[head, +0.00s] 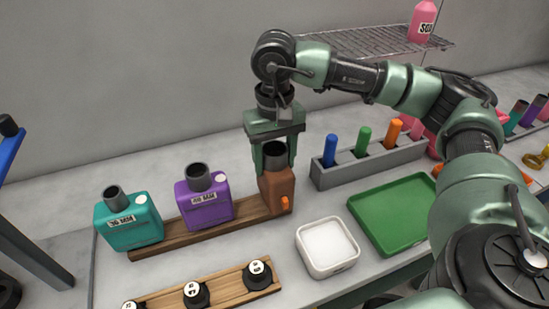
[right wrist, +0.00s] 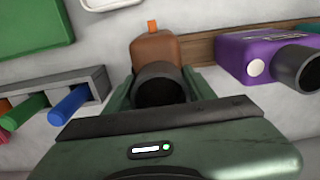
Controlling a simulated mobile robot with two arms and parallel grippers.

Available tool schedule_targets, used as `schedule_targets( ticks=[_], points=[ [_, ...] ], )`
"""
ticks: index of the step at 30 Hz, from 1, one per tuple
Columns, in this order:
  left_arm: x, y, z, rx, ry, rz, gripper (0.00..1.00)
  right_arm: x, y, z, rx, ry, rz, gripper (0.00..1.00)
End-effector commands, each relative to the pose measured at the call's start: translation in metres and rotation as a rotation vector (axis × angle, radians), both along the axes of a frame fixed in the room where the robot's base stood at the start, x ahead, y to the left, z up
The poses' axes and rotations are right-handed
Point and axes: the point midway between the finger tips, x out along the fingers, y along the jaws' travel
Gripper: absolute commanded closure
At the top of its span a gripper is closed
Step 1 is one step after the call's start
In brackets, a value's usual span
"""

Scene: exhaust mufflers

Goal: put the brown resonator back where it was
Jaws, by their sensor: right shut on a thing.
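The brown resonator (head: 276,190) is a boxy bottle shape with a dark round neck and an orange stub low on its front. It is upright at the right end of the long wooden board (head: 243,224), beside the purple resonator (head: 204,205). I cannot tell whether its base touches the board. My right gripper (head: 275,163) points down from above and is shut on the brown resonator, one finger on each side of the neck. In the right wrist view the brown resonator (right wrist: 157,48) shows between the fingers, neck toward the camera. My left gripper is not in view.
A teal resonator (head: 129,222) stands at the board's left. Right of the gripper are a grey rack (head: 372,163) with coloured tubes, a green tray (head: 393,213) and a white dish (head: 327,247). A front wooden strip (head: 226,290) holds black knobs. A wire shelf (head: 370,42) is behind.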

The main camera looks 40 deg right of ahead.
Motion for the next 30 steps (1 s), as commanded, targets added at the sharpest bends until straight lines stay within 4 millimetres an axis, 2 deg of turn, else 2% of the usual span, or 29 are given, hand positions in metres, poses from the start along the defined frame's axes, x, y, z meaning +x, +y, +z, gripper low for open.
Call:
schedule_targets(
  ticks=[11,12,14,15,24,28,30],
  points=[
    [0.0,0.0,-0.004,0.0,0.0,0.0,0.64,0.001,0.0,-0.004,0.001,-0.004,0.0,1.0],
    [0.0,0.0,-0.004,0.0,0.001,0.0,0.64,0.0,0.0,-0.005,0.0,-0.001,0.0,0.43],
    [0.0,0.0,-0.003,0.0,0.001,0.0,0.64,0.0,0.0,-0.004,0.0,-0.001,0.0,0.26],
    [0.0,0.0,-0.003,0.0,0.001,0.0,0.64,0.0,0.0,-0.004,0.0,-0.001,0.0,0.24],
    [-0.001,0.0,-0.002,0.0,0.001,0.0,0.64,0.0,0.0,-0.002,0.0,-0.001,0.0,0.24],
    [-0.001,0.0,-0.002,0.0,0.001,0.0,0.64,0.001,0.0,0.005,0.0,-0.003,0.0,0.24],
    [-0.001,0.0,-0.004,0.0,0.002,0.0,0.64,0.002,0.0,0.016,0.001,-0.005,0.0,0.24]
  ],
)
